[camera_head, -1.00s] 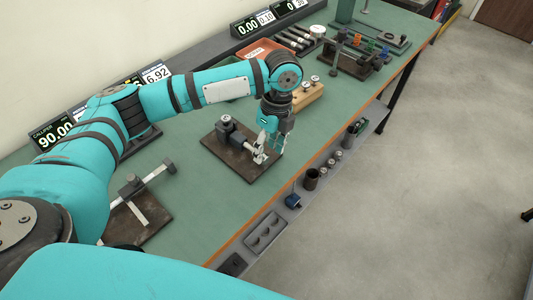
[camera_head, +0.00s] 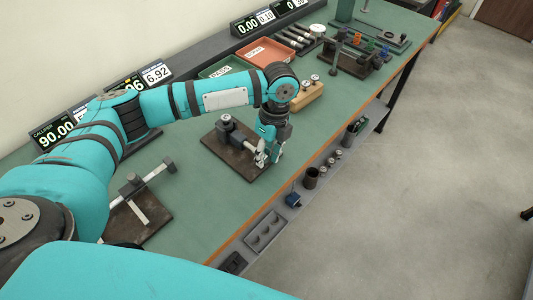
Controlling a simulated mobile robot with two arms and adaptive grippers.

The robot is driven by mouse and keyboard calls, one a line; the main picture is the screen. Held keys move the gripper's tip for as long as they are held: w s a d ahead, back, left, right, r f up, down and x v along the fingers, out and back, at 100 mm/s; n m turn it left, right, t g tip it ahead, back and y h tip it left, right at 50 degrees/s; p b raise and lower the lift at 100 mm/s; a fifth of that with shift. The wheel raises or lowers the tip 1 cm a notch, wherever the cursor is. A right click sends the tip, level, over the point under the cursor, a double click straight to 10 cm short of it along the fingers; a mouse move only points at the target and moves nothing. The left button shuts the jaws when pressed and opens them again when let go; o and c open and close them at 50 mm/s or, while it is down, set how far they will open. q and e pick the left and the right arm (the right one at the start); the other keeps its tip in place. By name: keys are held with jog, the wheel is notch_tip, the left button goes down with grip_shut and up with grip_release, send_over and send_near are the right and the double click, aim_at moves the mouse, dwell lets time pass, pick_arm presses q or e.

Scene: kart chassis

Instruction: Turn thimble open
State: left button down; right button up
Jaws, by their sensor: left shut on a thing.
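A micrometer (camera_head: 240,139) lies clamped in a dark stand block (camera_head: 226,122) on a brown base plate (camera_head: 227,155) in the middle of the green bench. Its thimble end points toward the bench's front edge. My left gripper (camera_head: 267,158) reaches down over this end and is shut on the thimble. The fingers hide most of the thimble, and its scale is too small to read. My right gripper does not show.
A caliper (camera_head: 140,195) on its own plate stands at the left. A wooden block with dials (camera_head: 308,95) and red and green trays (camera_head: 264,50) lie behind my arm. A lower shelf (camera_head: 268,232) runs along the front edge. Bench surface right of the plate is clear.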

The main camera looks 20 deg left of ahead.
pick_arm(q)
jog(key=shift+s+r+t+p, duration=0.2)
jog(key=shift+t+p, duration=0.3)
jog(key=shift+p, duration=0.45)
jog(key=shift+s+a+t+h+p, duration=0.1)
jog(key=shift+t+h+p, duration=0.5)
jog(key=shift+t+p, duration=0.35)
jog(key=shift+f+t+h, duration=0.15)
jog(key=shift+t+h, duration=0.15)
jog(key=shift+t, duration=0.45)
jog(key=shift+s+t+h+p, duration=0.1)
jog(key=shift+t+h+p, duration=0.2)
jog(key=shift+t, duration=0.7)
jog(key=shift+f, duration=0.1)
jog(key=c, duration=1)
grip_release()
